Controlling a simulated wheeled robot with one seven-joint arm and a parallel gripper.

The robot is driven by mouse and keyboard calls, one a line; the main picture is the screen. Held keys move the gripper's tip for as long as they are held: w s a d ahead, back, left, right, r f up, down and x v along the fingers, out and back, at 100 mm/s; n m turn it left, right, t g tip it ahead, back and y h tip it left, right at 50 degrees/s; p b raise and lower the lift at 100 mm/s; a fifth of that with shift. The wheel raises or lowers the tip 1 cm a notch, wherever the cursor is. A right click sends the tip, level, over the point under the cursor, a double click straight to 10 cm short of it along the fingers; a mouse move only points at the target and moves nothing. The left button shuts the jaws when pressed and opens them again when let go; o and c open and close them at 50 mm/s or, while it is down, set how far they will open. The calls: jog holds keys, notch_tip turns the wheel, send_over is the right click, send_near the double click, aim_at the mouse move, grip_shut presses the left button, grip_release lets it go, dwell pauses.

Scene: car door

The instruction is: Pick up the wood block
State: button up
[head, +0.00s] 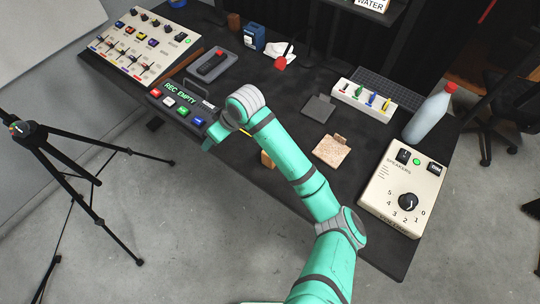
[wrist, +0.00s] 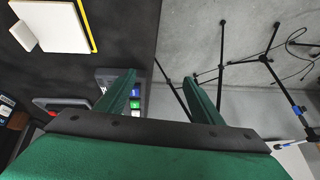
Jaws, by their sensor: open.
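A small tan block (head: 267,159), which looks like the wood block, sits near the table's front edge, partly hidden behind my arm in the head view. My gripper (wrist: 161,62) is open, with nothing between its fingers. In the head view only a bit of it (head: 209,144) shows past my wrist, to the left of the tan block and apart from it. In the wrist view the fingers point over the table's edge, toward the floor. A pale small block (wrist: 22,36) lies at the upper left there; I cannot tell whether it is the same block.
A white pad with a yellow edge (wrist: 65,25) lies beside the pale block. A button panel (head: 178,107) is close to my gripper. A cork-like plate (head: 331,151), speaker box (head: 405,190) and bottle (head: 430,113) stand to the right. A tripod (head: 75,150) stands left.

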jog(key=d+h, duration=0.1)
jog(key=d, duration=0.4)
jog(key=d+g+h, duration=0.1)
jog(key=d+h, duration=0.1)
jog(key=d, duration=0.4)
jog(key=s+d+g+h, duration=0.1)
jog(key=d+h, duration=0.1)
jog(key=d, duration=0.3)
jog(key=shift+d, duration=0.4)
jog(key=shift+d+f, duration=0.15)
jog(key=shift+f, duration=0.25)
notch_tip(320, 180, down, 5)
jog(key=shift+r, duration=0.15)
jog(key=shift+w+d+f, duration=0.1)
jog(key=shift+f, duration=1.25)
jog(key=shift+d+f, duration=0.1)
jog(key=shift+f, duration=1.2)
jog(key=shift+c, duration=0.6)
jog(key=c, duration=1.1)
jog(key=shift+r, duration=0.1)
